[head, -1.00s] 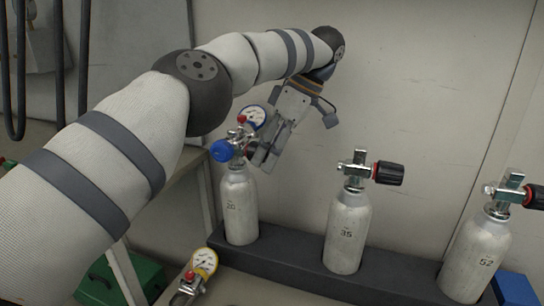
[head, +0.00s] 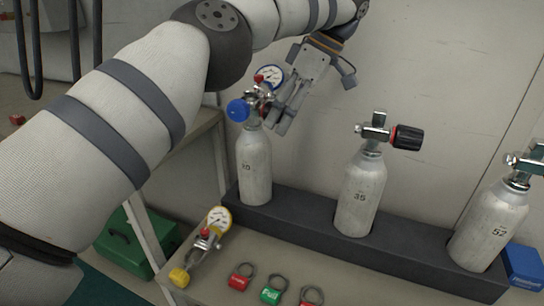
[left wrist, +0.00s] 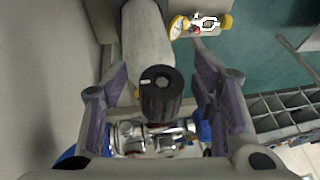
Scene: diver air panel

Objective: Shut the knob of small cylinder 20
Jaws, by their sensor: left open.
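Small cylinder 20 (head: 255,168) stands upright at the left end of the dark rack, its number partly legible. Its valve carries a regulator with a blue knob (head: 238,110) and a white gauge (head: 270,76). My left gripper (head: 284,118) is open at the right side of the valve and hides the cylinder's own knob in the head view. In the left wrist view, that black knob (left wrist: 159,94) sits between the two open fingers, with a gap on each side. The cylinder body (left wrist: 148,42) shows beyond it. My right gripper is not in view.
Cylinder 35 (head: 361,193) and cylinder 52 (head: 490,222) stand to the right in the rack (head: 300,222). A yellow-rimmed gauge regulator (head: 212,228) and several coloured ring tags, one red (head: 240,280), lie on the bench. The wall is close behind.

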